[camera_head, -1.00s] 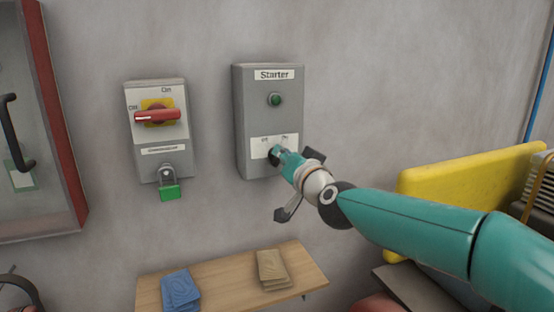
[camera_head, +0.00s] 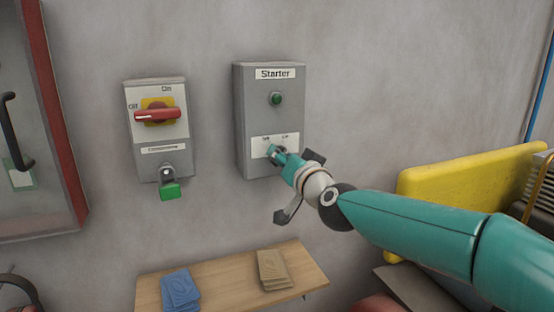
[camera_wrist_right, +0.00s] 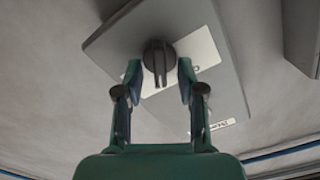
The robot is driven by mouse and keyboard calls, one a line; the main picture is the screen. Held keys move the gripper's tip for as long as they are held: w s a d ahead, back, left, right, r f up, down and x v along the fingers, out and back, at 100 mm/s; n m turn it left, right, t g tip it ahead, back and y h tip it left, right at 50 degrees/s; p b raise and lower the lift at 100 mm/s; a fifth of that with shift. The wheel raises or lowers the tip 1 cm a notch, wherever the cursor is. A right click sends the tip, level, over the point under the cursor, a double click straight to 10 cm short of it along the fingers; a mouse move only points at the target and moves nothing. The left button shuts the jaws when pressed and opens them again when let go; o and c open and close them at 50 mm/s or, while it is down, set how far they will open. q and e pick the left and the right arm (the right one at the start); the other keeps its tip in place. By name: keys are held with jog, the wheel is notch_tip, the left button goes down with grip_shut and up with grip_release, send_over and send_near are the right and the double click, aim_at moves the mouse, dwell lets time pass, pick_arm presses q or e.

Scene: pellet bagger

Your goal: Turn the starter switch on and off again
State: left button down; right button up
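The grey starter box (camera_head: 253,110) hangs on the wall in the head view, with a "Starter" label on top and a green button or lamp (camera_head: 276,99). Its dark round switch knob (camera_wrist_right: 158,58) shows in the right wrist view, its raised grip bar in line with the fingers' direction. My right gripper (camera_head: 275,152) is at the lower part of the box and hides the knob in the head view. In the right wrist view its two fingers (camera_wrist_right: 159,80) stand apart, one each side of the knob, with a small gap to the grip bar. My left gripper is not in view.
Left of the starter is another switch box (camera_head: 130,127) with a red handle (camera_head: 157,115) and a green padlock (camera_head: 170,191). Below is a wooden shelf (camera_head: 225,285) with blue and brown packets. A yellow panel (camera_head: 470,175) stands at the right, and a red-framed cabinet (camera_head: 52,110) at the left.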

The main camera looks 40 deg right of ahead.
jog(key=v, duration=1.1)
jog(key=shift+s+a, duration=0.2)
jog(key=shift+s, duration=0.1)
jog(key=shift+f, duration=0.1)
